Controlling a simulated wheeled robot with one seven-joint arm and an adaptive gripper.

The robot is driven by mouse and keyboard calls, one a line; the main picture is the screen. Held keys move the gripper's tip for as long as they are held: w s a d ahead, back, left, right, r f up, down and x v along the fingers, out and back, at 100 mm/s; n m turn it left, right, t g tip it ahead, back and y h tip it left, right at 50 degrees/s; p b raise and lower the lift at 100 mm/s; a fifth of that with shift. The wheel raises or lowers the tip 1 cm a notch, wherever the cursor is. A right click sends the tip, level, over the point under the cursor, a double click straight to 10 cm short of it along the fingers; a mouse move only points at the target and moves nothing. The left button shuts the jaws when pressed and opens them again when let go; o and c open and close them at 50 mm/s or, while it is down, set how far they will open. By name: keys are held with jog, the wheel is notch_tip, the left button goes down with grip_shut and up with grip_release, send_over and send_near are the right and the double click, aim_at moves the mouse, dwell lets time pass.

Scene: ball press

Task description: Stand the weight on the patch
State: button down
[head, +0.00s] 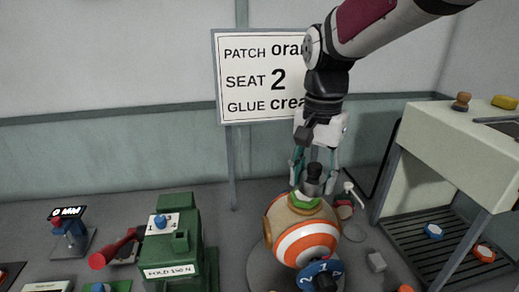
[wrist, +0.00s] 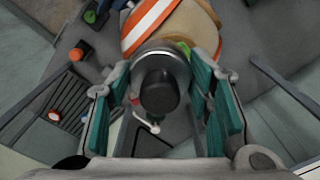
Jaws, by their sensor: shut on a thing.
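The weight (head: 314,174) is a dark grey cylinder with a black knob and a paler metal body. My gripper (head: 315,184) is shut on it, with teal finger pads on either side; in the wrist view the weight (wrist: 160,88) sits upright between the fingers. It is right over the top of the ball (head: 303,243), which has orange, white and tan bands. A green patch (head: 302,202) shows on the ball's top, just under the weight, partly hidden by it. I cannot tell whether the weight touches the patch.
A sign (head: 262,78) reads PATCH, SEAT 2 and GLUE, its right side hidden by my arm. A blue numbered dial (head: 320,273) is in front of the ball. A green machine (head: 172,238) stands left; a bench (head: 440,145) with a slatted lower shelf stands right.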

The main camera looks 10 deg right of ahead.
aim_at(309, 168)
jog(key=w, duration=0.3)
jog(key=shift+f, duration=1.9)
jog(key=shift+f, duration=0.15)
jog(key=c, duration=0.8)
grip_release()
